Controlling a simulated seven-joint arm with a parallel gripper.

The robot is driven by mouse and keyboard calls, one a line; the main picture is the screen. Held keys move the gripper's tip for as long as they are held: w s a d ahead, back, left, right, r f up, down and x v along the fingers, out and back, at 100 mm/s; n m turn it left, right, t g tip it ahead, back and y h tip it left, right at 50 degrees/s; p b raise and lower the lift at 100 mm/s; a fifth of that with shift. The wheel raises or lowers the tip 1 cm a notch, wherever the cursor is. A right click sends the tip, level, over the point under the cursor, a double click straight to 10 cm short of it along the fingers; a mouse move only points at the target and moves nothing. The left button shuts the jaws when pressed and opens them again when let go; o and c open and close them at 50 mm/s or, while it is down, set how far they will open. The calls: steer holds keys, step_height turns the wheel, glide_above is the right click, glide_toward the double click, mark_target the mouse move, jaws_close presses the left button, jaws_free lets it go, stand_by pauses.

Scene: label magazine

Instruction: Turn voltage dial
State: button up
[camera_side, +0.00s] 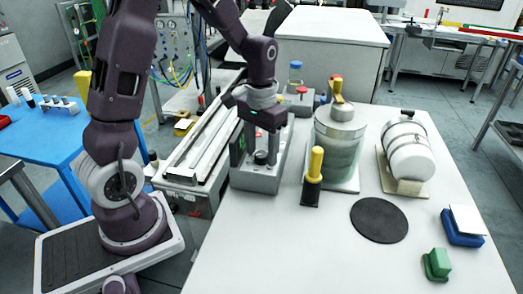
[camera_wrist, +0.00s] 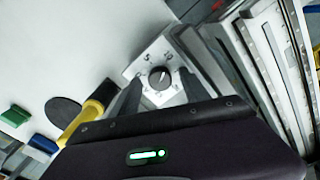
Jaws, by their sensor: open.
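The voltage dial (camera_wrist: 158,77) is a round black knob with a light pointer mark on a pale plate with printed numbers, seen in the wrist view. In the side view the dial (camera_side: 260,157) is a small dark knob on top of a grey box (camera_side: 258,181), partly hidden by my fingers. My gripper (camera_side: 262,151) is open and points down over the box. In the wrist view its two grey fingers (camera_wrist: 160,80) lie on either side of the dial with gaps showing. I cannot tell whether the fingertips are level with the knob or above it.
A yellow-handled tool (camera_side: 314,166) and a glass jar (camera_side: 339,148) stand right of the box. A white drum (camera_side: 407,152), black disc (camera_side: 379,220), blue block (camera_side: 461,231) and green block (camera_side: 436,264) are farther right. A rail unit (camera_side: 203,140) lies left. The table front is clear.

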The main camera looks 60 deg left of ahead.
mark_target(261, 154)
step_height(261, 154, up, 7)
steer(key=shift+f, duration=0.2)
steer(key=s+d+r+m+t, duration=0.1)
steer(key=s+d+r, duration=0.3)
steer(key=s, duration=0.4)
steer(key=s+d+r+m+t, duration=0.2)
steer(key=s+d+r+t, duration=0.2)
steer(key=s, duration=0.5)
steer(key=shift+s+d+r+t, duration=0.15)
steer(key=shift+d+t, duration=0.15)
steer(key=shift+d, duration=0.65)
steer(key=shift+c, duration=0.4)
jaws_close()
stand_by(1.8)
